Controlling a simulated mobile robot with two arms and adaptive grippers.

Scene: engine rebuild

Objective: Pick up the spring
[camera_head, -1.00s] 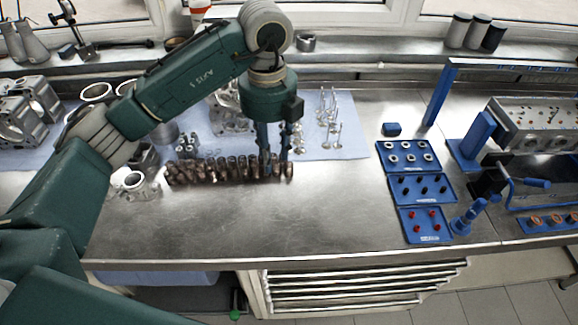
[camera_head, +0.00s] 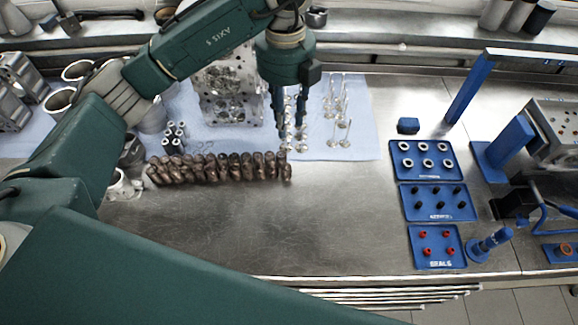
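A row of several brown, coppery springs (camera_head: 215,169) stands close together on the steel bench, left of the middle. My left gripper (camera_head: 291,138) points down with its two dark fingers apart. Its tips show just beyond and above the right end of the row, in front of the thin silver valves on the blue mat. I see nothing between the fingers. How high the tips are above the bench is hard to tell. My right gripper is not in view.
Valves (camera_head: 338,110) stand on the blue mat (camera_head: 363,135), with a metal engine part (camera_head: 228,92) left of them. Blue trays of small parts (camera_head: 438,203) lie at the right, near a blue stand (camera_head: 503,142). The bench front between row and trays is clear.

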